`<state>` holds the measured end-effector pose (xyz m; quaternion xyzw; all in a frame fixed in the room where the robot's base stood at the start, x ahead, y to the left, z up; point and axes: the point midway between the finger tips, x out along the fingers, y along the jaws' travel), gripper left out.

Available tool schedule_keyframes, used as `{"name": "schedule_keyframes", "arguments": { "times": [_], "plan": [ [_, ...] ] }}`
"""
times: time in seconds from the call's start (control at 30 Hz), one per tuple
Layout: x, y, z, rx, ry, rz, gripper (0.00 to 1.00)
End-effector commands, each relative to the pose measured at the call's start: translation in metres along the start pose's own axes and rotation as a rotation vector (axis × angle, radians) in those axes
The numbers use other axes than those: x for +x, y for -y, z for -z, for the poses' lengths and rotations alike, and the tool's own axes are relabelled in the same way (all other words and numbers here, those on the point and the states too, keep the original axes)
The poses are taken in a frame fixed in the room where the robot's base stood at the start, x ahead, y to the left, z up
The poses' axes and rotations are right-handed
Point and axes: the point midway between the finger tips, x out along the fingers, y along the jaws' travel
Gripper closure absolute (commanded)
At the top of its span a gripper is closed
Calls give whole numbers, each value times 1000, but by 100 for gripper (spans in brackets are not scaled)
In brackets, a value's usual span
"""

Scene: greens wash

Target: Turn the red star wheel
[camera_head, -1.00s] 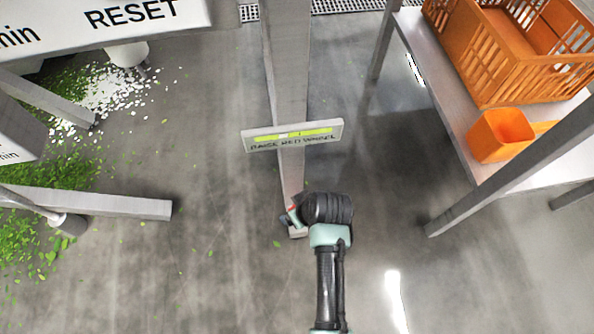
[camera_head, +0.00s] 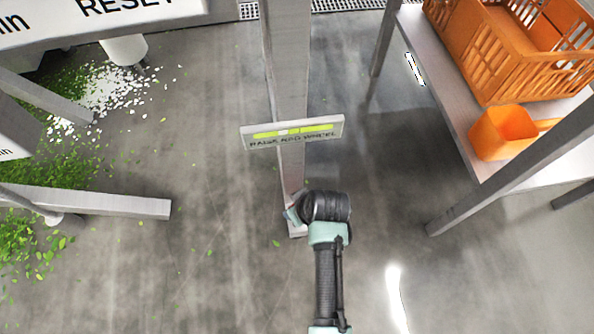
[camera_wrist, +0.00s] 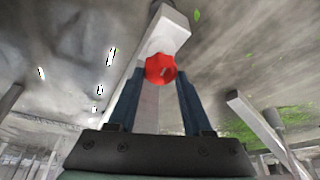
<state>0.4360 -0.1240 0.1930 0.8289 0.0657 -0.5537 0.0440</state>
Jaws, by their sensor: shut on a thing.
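The red star wheel (camera_wrist: 160,68) sits on the grey post (camera_wrist: 172,30) in the wrist view. My gripper (camera_wrist: 160,75) has its two dark blue fingers on either side of the wheel and is shut on it. In the head view my gripper (camera_head: 292,215) is at the lower end of the post (camera_head: 290,160), where my wrist covers most of it. The wheel is hidden there. A sign (camera_head: 292,132) with a yellow-green bar and the words "raise red wheel" is fixed to the post above my gripper.
A table (camera_head: 440,85) at the right carries an orange crate (camera_head: 520,50) and an orange scoop-like container (camera_head: 503,133). Green leaves (camera_head: 70,165) and white bits lie on the floor at the left, among grey frame legs. The floor around my arm is mostly clear.

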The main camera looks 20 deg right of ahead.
Motion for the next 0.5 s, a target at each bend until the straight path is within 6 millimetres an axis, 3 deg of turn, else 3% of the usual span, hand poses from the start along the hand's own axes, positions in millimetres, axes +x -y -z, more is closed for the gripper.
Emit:
{"name": "schedule_keyframes", "arguments": {
  "times": [0.5],
  "plan": [
    [-5,2,1,160,3,-65,100]
  ]
}}
